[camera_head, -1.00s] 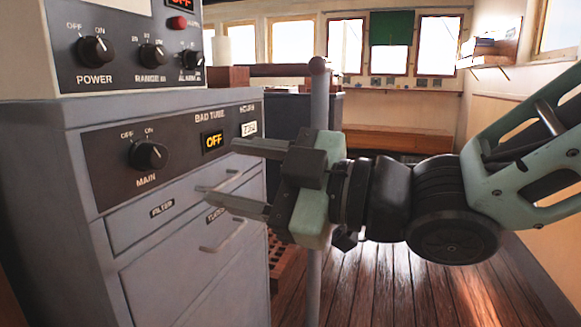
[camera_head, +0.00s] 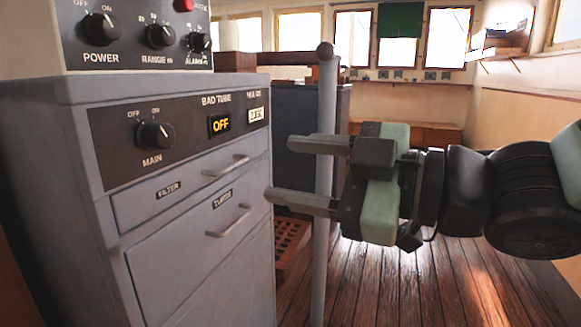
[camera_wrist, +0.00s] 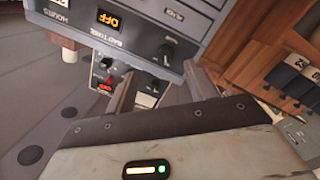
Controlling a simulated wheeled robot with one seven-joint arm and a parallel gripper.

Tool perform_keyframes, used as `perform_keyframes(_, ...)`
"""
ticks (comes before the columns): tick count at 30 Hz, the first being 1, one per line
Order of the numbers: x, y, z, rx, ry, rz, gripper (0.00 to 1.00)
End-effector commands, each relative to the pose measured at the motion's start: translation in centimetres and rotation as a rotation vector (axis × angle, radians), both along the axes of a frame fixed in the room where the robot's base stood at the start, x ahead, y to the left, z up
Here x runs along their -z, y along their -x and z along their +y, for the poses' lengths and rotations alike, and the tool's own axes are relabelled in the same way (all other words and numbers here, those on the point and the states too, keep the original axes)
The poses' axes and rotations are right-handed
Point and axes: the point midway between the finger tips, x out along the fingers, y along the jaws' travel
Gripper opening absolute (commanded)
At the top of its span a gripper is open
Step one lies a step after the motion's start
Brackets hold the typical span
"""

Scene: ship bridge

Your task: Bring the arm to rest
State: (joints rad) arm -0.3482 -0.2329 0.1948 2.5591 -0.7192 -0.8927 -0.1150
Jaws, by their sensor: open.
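My gripper (camera_head: 281,169) is at the right of the grey cabinet in the head view, its two fingers apart and pointing left toward the cabinet. Nothing is between the fingers. In the wrist view my gripper (camera_wrist: 162,88) also shows open and empty, with the console panel beyond the fingertips. My arm reaches in from the right edge of the head view, and its upper part is out of frame. In the head view the fingers stand apart from the drawer fronts and overlap the grey pole; the exact gap is unclear.
The grey cabinet (camera_head: 90,205) has a MAIN knob (camera_head: 155,135), a lit OFF display (camera_head: 220,125) and drawer handles (camera_head: 229,221). A grey pole (camera_head: 326,250) stands beside it. Wooden floor (camera_head: 400,285) lies clear below my arm. A bench (camera_head: 430,131) is at the back.

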Motion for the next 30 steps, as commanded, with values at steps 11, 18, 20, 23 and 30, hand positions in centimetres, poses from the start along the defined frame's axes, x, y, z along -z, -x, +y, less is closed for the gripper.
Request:
perform_keyframes(11, 14.7, -1.7, -6.0, 0.51, 0.365, 0.662, 0.54)
perform_keyframes(18, 20.8, 4.7, -9.7, 0.704, 0.6, 1.076, 0.54)
perform_keyframes(20, 21.6, 6.4, -10.4, 0.734, 0.651, 1.162, 0.54)
perform_keyframes(23, 22.5, 9.3, -11.3, 0.773, 0.734, 1.295, 0.54)
perform_keyframes(30, 18.5, 11.5, -11.8, 0.798, 0.792, 1.389, 0.54)
